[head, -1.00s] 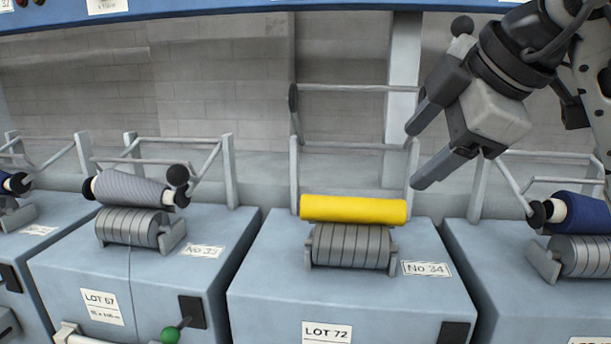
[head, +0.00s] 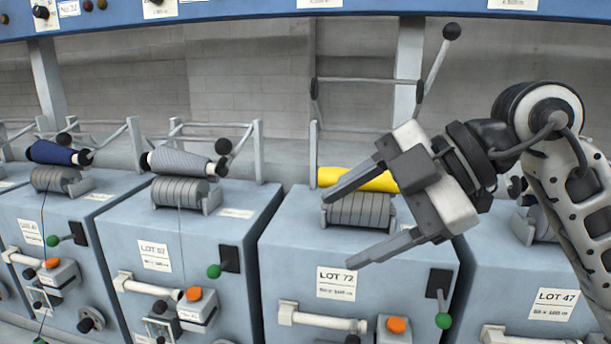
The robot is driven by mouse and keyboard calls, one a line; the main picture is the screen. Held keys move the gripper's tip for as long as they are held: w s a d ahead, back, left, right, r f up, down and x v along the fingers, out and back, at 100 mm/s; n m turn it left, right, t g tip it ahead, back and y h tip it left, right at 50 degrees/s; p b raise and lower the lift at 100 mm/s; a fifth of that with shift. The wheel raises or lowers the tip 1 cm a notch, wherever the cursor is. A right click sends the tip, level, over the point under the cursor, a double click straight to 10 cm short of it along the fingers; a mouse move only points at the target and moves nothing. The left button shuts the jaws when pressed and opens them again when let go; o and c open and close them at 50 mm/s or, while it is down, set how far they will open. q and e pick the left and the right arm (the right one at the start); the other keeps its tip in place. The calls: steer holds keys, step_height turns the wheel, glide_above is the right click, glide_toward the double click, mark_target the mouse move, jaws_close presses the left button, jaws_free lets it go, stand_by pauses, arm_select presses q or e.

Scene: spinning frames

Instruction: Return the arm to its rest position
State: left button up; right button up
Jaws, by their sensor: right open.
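My right arm (head: 568,170) comes in from the right in the head view. My right gripper (head: 335,230) is open and empty, its two fingers pointing left and a little down. It is in front of the Lot 72 station (head: 275,235). The gripper's upper finger and body cover part of the yellow bobbin (head: 330,177) and of the grey grooved roller (head: 350,212) below it. My left gripper is not in view.
Grey-yarn (head: 185,163) and blue-yarn (head: 52,153) bobbins rest on stations to the left. A tilted cradle arm (head: 437,65) stands up behind the gripper. Levers with green knobs (head: 443,321) and orange buttons (head: 397,325) stick out of the station fronts.

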steer(key=s+a+f+n+g+y, duration=0.2)
steer(key=s+a+g+y, duration=0.2)
steer(key=y, duration=0.7)
steer(key=w+d+f+m+t+h, duration=0.45)
steer(key=f+m+t, duration=0.25)
steer(key=m+t, duration=0.35)
steer(key=w+d+f+m+t+h, duration=0.35)
steer(key=f+m+t+h, duration=0.3)
steer(key=m+t, duration=0.4)
steer(key=s+d+f+m+g+h, duration=0.1)
steer(key=s+d+f+m+h, duration=0.15)
steer(key=f, duration=0.45)
steer(key=s+d+f+m+g+h, duration=0.1)
steer(key=f+h, duration=0.2)
steer(key=f, duration=0.3)
steer(key=s+d+f+g+h, duration=0.1)
steer(key=s+f+g, duration=0.5)
steer(key=s+f, duration=0.5)
step_height(320, 180, down, 3)
steer(key=shift+s+f+h, duration=0.1)
steer(key=shift+s+h, duration=0.25)
steer(key=shift+s, duration=0.05)
